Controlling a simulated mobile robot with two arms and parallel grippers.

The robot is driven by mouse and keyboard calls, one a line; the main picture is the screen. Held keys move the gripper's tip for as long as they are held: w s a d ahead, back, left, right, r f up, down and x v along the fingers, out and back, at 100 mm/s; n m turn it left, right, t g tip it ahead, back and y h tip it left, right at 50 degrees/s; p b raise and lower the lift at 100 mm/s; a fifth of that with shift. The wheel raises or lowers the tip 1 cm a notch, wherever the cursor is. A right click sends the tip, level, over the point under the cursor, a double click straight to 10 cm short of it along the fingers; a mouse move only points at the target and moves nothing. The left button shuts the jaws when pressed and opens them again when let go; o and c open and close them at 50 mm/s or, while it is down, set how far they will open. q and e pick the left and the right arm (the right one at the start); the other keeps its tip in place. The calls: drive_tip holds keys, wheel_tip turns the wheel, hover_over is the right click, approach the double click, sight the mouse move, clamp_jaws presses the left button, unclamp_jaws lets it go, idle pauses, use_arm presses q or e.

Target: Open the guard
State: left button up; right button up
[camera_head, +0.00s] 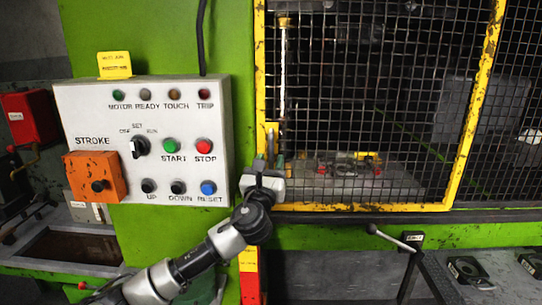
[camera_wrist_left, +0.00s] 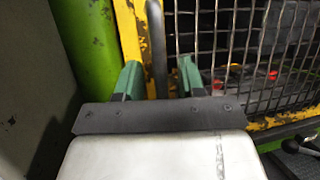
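The guard (camera_head: 449,185) is a yellow-framed door with dark wire mesh, closed across the press opening in the head view. Its frame and mesh also show in the left wrist view (camera_wrist_left: 235,50). A dark grey upright handle bar (camera_wrist_left: 157,45) stands by the yellow left post. My left gripper (camera_head: 268,163) is at the guard's lower left edge. In the left wrist view its two green fingers (camera_wrist_left: 160,78) are spread apart, with the bar between them and gaps visible on both sides. The bar's lower end is hidden behind the gripper body. My right gripper is not visible.
A white control panel (camera_head: 100,125) with buttons and an orange stroke box (camera_head: 95,178) is left of the guard, close to my left arm. Parts lie behind the mesh.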

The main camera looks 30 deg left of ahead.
use_arm(q)
drive_tip(key=shift+w+a+r, duration=0.15)
drive_tip(key=shift+w, duration=0.25)
drive_tip(key=shift+c, duration=0.2)
clamp_jaws()
